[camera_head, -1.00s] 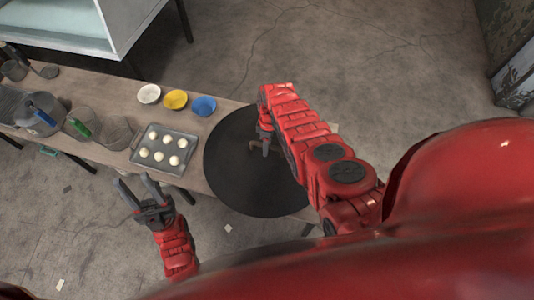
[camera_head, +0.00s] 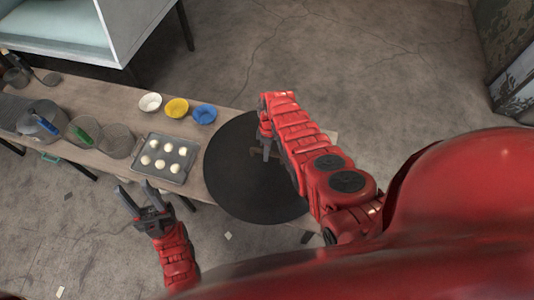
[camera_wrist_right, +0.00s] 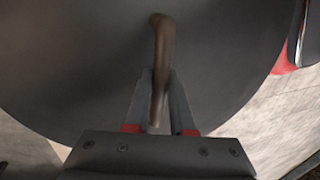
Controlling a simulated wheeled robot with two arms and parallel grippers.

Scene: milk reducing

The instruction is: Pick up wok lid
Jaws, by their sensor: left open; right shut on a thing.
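The wok lid (camera_head: 235,180) is a large dark disc with a brown handle at the right end of the table in the head view. My right gripper (camera_head: 266,152) is over its middle, and my arm hides part of the lid's right side. In the right wrist view, the right gripper (camera_wrist_right: 158,100) is shut on the brown handle (camera_wrist_right: 160,50), with the lid (camera_wrist_right: 70,70) filling most of the picture behind it. My left gripper (camera_head: 133,198) is open and empty, in front of the table's near edge. Whether the lid touches the table cannot be told.
A grey tray (camera_head: 147,172) with several white balls lies left of the lid. White (camera_head: 150,102), yellow (camera_head: 177,108) and blue (camera_head: 203,113) bowls stand behind it. Pots and baskets (camera_head: 84,131) crowd the table's left. A pale cabinet (camera_head: 100,20) stands at the back left.

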